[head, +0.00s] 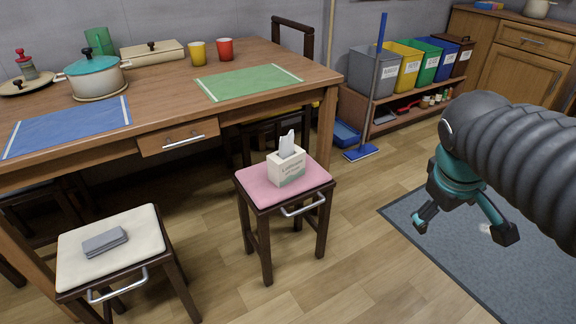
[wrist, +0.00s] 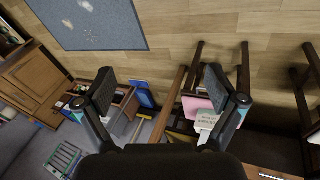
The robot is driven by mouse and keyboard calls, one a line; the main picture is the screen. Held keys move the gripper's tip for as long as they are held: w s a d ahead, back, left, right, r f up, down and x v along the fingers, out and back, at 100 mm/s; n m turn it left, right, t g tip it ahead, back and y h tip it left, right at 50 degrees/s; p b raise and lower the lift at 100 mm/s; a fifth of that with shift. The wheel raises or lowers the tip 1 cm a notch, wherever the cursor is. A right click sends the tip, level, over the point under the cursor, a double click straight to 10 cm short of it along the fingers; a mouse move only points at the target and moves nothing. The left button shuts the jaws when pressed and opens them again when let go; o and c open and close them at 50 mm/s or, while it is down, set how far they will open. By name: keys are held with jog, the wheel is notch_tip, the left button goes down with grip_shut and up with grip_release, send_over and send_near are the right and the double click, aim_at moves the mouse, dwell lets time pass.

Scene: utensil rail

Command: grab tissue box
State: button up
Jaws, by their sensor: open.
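The tissue box (head: 287,166) is white with grey print and a white tissue sticking up. It stands upright on the pink cushion of a dark wooden stool (head: 259,219). In the wrist view the tissue box (wrist: 205,120) shows near the right finger, partly hidden by it, with the pink cushion (wrist: 195,104) beside it. My gripper (head: 464,230) is open and empty, to the right of the stool and above the grey mat, well apart from the box. The two spread fingers of my gripper (wrist: 168,100) also show in the wrist view.
A wooden table (head: 160,108) with a pot, mugs and mats stands behind the stool. A cream-cushioned stool (head: 88,262) with a folded grey cloth is at left. The floor between my gripper and the pink stool looks clear.

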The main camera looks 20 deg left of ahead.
jog(key=w+a+n+h, duration=0.2)
jog(key=w+a+n, duration=0.5)
jog(key=w+a, duration=0.4)
jog(key=n+t+h+b, duration=0.1)
jog(key=n+t+h, duration=0.2)
jog(key=n+t, duration=0.8)
send_near(280, 155)
jog(key=w+n+g, duration=0.1)
jog(key=w, duration=0.1)
jog(key=w+d+n+g, duration=0.1)
jog(key=w, duration=0.2)
jog(key=w+d+n+g, duration=0.1)
jog(key=w+n, duration=0.1)
jog(key=shift+w+d+g, duration=0.2)
jog(key=shift+w+g, duration=0.1)
jog(key=shift+g, duration=0.1)
jog(key=shift+b+x, duration=0.3)
jog(key=shift+x, duration=2.4)
jog(key=shift+s+d+f, duration=0.1)
jog(key=shift+s+d, duration=0.05)
jog(key=shift+s, duration=0.05)
jog(key=c, duration=1.3)
